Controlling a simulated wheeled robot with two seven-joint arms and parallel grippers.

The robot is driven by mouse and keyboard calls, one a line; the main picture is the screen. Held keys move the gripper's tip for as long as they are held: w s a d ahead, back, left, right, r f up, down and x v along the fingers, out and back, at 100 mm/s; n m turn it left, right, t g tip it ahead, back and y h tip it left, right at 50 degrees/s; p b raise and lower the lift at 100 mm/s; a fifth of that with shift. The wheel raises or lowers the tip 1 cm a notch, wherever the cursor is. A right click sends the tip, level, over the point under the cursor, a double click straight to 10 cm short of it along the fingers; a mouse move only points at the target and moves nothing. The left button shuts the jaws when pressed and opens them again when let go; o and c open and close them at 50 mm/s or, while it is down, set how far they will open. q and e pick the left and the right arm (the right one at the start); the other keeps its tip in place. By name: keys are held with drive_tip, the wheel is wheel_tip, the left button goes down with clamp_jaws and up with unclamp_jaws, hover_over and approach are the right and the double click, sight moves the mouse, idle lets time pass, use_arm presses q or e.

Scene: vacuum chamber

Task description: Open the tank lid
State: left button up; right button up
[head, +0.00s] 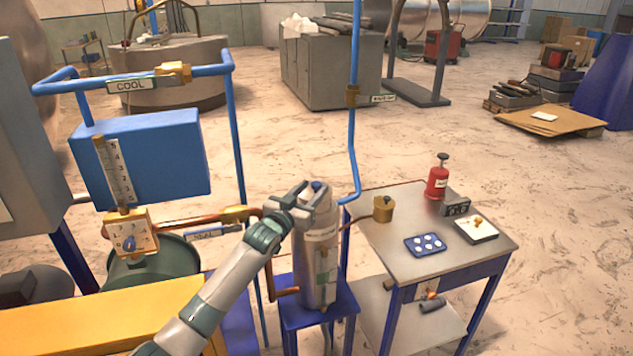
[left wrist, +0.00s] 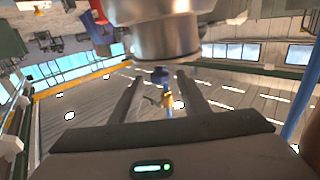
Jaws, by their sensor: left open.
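A silver cylindrical tank (head: 321,265) stands upright on a small blue stand (head: 320,306). Its top carries a small blue part (head: 317,186), partly hidden by my gripper. My left gripper (head: 308,190) is at the top of the tank, with its fingers beside the top end. In the left wrist view the two dark fingers (left wrist: 158,80) are apart with a gap between them. A round metal body (left wrist: 155,35) looms just beyond the fingertips. I cannot tell whether the fingers touch it. My right gripper is not in view.
A blue pipe (head: 353,150) drops close behind the tank. To the right a metal table (head: 452,262) bears a red bottle (head: 437,180), a blue tray (head: 426,244) and small boxes. Blue pipe framing and a blue box (head: 142,157) stand to the left.

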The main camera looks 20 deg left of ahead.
sight(314, 187)
use_arm(q)
drive_tip(key=shift+w+d+p, duration=0.15)
drive_tip(key=shift+w+p, duration=0.05)
drive_tip(key=shift+w, duration=0.65)
drive_tip(key=shift+w+d+p, duration=0.15)
drive_tip(key=shift+w, duration=0.65)
drive_tip(key=shift+c, duration=0.4)
clamp_jaws()
